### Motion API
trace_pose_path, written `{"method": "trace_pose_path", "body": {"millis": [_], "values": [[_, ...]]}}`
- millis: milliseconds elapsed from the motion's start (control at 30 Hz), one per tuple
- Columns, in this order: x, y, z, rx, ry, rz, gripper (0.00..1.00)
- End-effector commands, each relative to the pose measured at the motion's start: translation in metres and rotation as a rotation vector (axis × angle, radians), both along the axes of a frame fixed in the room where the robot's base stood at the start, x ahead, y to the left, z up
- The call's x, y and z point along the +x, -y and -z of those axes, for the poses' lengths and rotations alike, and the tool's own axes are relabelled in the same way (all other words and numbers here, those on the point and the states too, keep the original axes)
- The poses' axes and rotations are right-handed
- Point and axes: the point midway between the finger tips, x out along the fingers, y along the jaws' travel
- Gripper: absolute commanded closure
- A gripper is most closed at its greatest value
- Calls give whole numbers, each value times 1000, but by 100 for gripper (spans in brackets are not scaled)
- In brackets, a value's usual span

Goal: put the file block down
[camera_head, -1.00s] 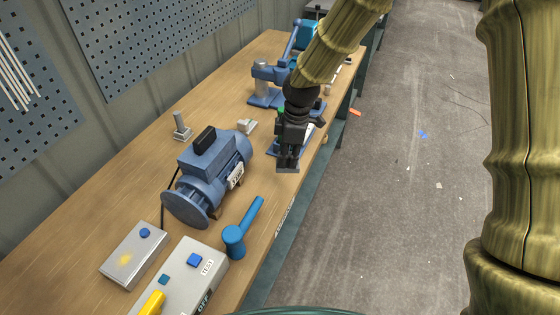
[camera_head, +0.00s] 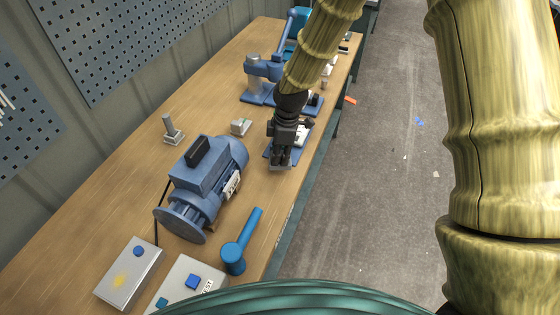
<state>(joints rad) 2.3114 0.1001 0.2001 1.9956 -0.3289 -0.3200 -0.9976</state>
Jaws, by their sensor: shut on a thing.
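My gripper (camera_head: 281,159) points down over the right edge area of the wooden bench (camera_head: 115,205). It is shut on a small grey block, the file block (camera_head: 279,168), of which only the lower part shows below the fingertips. The block is close to the bench top, beside the near end of a blue plate (camera_head: 268,153). I cannot tell whether it touches the bench. The fingers hide its upper part.
A blue motor (camera_head: 207,175) lies left of my gripper, with a blue mallet (camera_head: 240,243) nearer. A small grey block with green (camera_head: 240,127), a grey stand (camera_head: 172,130) and a blue press (camera_head: 262,80) stand farther back. Bare bench lies between motor and gripper.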

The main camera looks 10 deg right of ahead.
Motion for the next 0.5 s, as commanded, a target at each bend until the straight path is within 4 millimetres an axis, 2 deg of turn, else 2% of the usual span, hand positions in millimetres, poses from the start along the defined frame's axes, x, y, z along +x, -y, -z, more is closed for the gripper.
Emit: {"method": "trace_pose_path", "body": {"millis": [167,500], "values": [[0,0,6,0,1,0,100],[-1,-1,39,0,0,-2,100]]}}
